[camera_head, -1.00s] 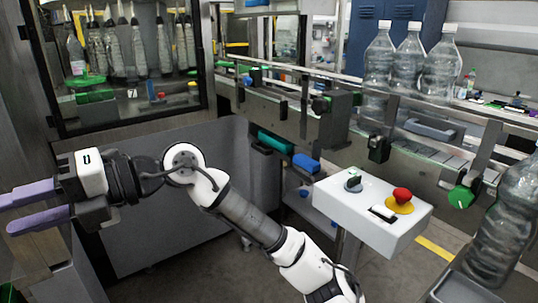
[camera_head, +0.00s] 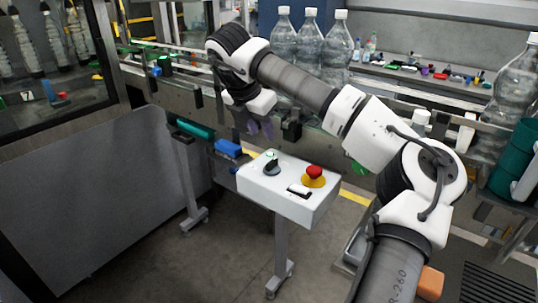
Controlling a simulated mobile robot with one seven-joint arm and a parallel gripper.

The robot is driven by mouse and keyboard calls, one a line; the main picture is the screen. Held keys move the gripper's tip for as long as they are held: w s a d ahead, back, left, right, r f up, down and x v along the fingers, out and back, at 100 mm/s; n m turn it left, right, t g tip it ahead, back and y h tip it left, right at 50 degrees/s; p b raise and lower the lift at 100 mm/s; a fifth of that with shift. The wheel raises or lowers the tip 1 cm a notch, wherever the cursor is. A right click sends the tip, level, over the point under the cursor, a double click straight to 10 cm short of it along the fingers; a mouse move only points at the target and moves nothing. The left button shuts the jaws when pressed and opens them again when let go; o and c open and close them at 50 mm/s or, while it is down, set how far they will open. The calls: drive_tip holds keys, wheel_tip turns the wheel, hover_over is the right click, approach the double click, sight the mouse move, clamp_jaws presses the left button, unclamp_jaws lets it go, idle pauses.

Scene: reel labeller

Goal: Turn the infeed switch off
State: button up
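A white control box (camera_head: 305,200) stands on a grey post in the middle of the view. On its top are a dark rotary switch (camera_head: 271,166) at the left, a red mushroom button on a yellow base (camera_head: 314,174) at the right, and a small black-and-white rocker (camera_head: 299,191) near the front. No label tells which is the infeed switch. My gripper (camera_head: 259,130) points down above and behind the box, apart from it. Its purple fingers are small, dark and partly hidden, so I cannot tell how wide they stand.
A conveyor (camera_head: 180,93) runs behind the box, with several clear bottles (camera_head: 310,45) beyond it. My arm reaches in from the lower right across the right side. A large grey cabinet (camera_head: 90,190) fills the left. Floor around the post is open.

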sight(271, 161)
drive_tip(key=p+x, duration=0.3)
drive_tip(key=x, duration=0.8)
drive_tip(key=shift+w+f+p, duration=0.1)
drive_tip(key=shift+f+p, duration=0.3)
drive_tip(key=shift+c, duration=0.2)
drive_tip(key=shift+a, duration=0.1)
clamp_jaws()
